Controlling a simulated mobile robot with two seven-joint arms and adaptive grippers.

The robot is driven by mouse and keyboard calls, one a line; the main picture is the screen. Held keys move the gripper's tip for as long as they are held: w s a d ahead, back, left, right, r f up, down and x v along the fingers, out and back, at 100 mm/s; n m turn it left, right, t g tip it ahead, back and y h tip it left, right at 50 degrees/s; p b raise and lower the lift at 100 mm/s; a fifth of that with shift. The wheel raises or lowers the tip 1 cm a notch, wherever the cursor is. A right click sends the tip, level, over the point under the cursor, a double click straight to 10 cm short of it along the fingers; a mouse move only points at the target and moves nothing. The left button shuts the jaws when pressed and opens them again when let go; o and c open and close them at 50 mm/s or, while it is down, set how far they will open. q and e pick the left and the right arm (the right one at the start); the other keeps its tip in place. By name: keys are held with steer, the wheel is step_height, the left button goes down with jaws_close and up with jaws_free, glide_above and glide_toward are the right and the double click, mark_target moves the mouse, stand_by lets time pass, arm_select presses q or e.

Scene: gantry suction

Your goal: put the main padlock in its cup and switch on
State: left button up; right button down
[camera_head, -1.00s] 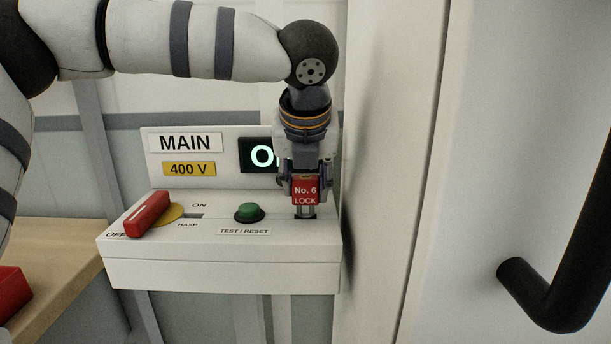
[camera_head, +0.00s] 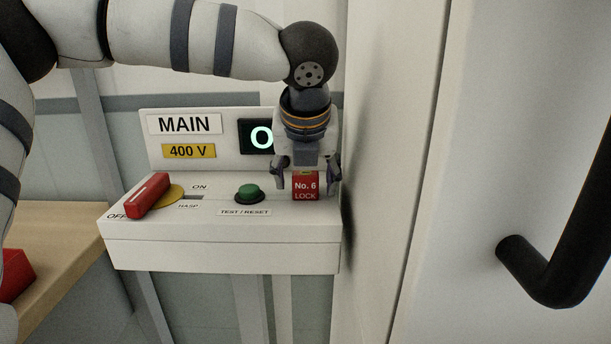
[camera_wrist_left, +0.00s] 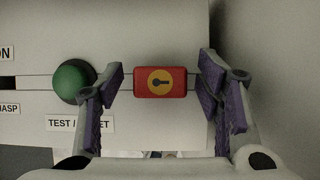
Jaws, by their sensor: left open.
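The red padlock (camera_head: 306,187), labelled No. 6 LOCK, stands upright at the right end of the white MAIN box. Its shackle is hidden now, so it appears sunk into the cup, which I cannot see. My left gripper (camera_head: 305,188) is open around the padlock, with a finger apart from it on each side. The left wrist view shows the padlock's top with its yellow keyhole disc (camera_wrist_left: 160,82) between the spread fingers (camera_wrist_left: 166,100). The red switch handle (camera_head: 148,195) lies slanted toward OFF. The display (camera_head: 259,137) shows a lit O, partly covered by my arm. My right gripper is not in view.
A green TEST / RESET button (camera_head: 249,192) sits between the handle and the padlock. A slot marked HASP (camera_head: 190,197) is beside the handle. A white wall panel stands close on the right, with a black door handle (camera_head: 545,275). A red object (camera_head: 14,275) lies on the wooden bench (camera_head: 62,235).

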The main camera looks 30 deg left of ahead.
arm_select(q)
steer(key=v, duration=1.2)
